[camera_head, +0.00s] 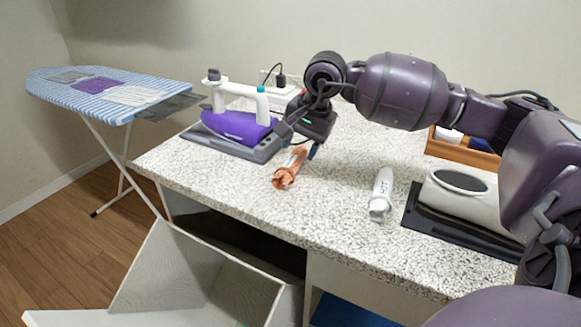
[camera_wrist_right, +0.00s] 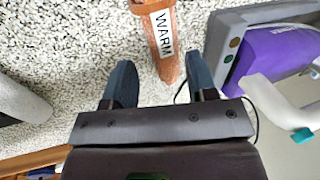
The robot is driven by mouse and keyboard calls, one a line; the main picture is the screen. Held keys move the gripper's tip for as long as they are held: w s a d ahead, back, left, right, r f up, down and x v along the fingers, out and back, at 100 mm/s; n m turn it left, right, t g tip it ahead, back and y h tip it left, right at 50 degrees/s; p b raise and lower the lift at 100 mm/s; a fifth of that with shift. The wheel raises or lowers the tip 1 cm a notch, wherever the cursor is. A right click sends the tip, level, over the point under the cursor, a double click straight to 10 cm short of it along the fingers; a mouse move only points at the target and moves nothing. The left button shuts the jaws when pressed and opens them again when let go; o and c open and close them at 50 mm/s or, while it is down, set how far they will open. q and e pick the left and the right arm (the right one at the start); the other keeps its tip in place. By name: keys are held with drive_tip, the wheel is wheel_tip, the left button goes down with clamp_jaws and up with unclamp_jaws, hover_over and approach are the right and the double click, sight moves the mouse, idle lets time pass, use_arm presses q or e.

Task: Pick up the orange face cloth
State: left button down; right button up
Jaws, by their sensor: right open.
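The orange face cloth (camera_head: 288,170) lies rolled on the speckled counter, close to its front edge. In the right wrist view the orange roll (camera_wrist_right: 155,25) carries a white band reading "WARM". My right gripper (camera_head: 309,148) is just behind and above it, pointing down. In the wrist view its open fingers (camera_wrist_right: 162,78) stand on either side of the roll's near end, with a visible space on each side. I cannot tell how high the fingertips are above the counter. My left gripper is not in view.
A purple and white iron (camera_head: 238,125) on a grey base stands left of the gripper. A white roll (camera_head: 382,190) marked "HOT" lies to the right. A white and grey appliance (camera_head: 455,195) sits on a dark mat further right. A wooden tray (camera_head: 462,152) is behind it.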

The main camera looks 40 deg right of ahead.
sight(296, 158)
drive_tip(key=b+x, duration=0.1)
drive_tip(key=x, duration=0.4)
drive_tip(key=shift+w, duration=0.1)
drive_tip(key=shift+d, duration=0.1)
drive_tip(key=c, duration=0.6)
drive_tip(key=shift+r, duration=0.1)
